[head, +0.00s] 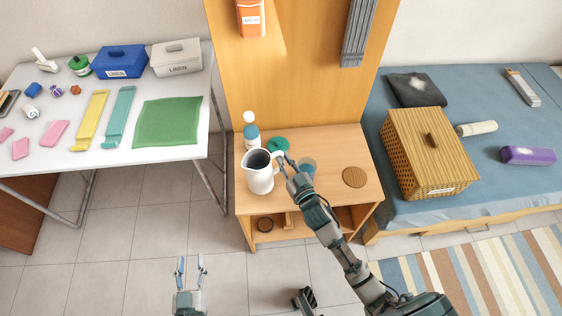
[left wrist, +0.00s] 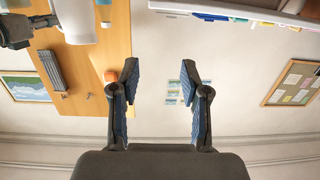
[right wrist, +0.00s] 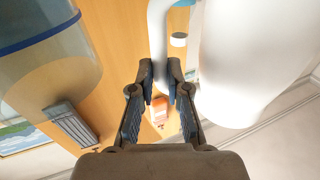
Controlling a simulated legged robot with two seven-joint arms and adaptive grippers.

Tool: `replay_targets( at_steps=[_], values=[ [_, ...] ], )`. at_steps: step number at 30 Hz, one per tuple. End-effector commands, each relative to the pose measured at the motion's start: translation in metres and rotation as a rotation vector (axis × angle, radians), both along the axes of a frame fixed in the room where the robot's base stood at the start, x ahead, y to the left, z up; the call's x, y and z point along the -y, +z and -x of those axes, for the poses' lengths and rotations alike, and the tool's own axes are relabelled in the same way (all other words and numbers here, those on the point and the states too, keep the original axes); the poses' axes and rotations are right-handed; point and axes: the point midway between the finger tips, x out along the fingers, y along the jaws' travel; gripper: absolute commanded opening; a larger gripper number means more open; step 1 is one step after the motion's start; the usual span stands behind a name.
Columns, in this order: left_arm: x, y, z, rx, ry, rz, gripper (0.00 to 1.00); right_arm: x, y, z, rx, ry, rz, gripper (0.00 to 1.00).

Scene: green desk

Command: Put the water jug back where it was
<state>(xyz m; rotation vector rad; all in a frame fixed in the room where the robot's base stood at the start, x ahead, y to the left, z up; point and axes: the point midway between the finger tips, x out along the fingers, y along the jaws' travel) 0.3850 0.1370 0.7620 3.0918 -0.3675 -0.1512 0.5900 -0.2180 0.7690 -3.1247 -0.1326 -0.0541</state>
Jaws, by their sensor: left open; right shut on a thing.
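The white water jug (head: 260,176) stands upright at the left front of the wooden nightstand top (head: 330,187) in the head view; whether its base touches the top I cannot tell. My right gripper (head: 284,162) is shut on its handle, at the jug's right side. In the right wrist view the white handle (right wrist: 158,40) lies between the fingers of my right gripper (right wrist: 166,75), with the jug body (right wrist: 245,60) beside it on the right. My left gripper (head: 190,262) is open and empty, low in front of the nightstand. It also shows in the left wrist view (left wrist: 157,75).
A white and blue bottle (head: 251,135) and a teal round item (head: 279,145) stand behind the jug. A clear glass (head: 308,166) is close to my right gripper. A round wooden coaster (head: 354,177) lies at the right. A wicker basket (head: 425,150) stands on the bed.

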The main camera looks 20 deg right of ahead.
Motion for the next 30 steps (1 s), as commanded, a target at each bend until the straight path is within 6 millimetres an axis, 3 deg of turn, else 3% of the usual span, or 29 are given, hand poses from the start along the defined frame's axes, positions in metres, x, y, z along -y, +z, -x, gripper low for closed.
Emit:
replay_targets(
  at_steps=[6,15,24,25,27,30],
  values=[
    [0.001,0.011,-0.002,0.085,-0.001,0.025,0.46,0.001,-0.001,-0.020,0.004,0.002,0.000,0.00],
    [0.009,0.043,0.000,0.319,-0.005,0.092,0.46,0.004,-0.036,-0.020,0.000,0.002,-0.006,0.00],
    [0.007,0.052,0.002,0.367,-0.004,0.109,0.46,0.002,-0.035,-0.019,0.004,0.002,-0.002,0.00],
    [0.006,0.052,0.002,0.367,-0.003,0.110,0.46,0.001,-0.037,-0.019,0.000,0.002,0.000,0.20],
    [0.006,0.052,0.002,0.367,-0.003,0.111,0.46,0.001,-0.037,-0.019,0.000,0.002,0.000,0.38],
    [0.007,0.051,0.000,0.363,-0.004,0.107,0.46,0.001,-0.037,-0.019,0.000,0.002,-0.001,0.40]
  ],
)
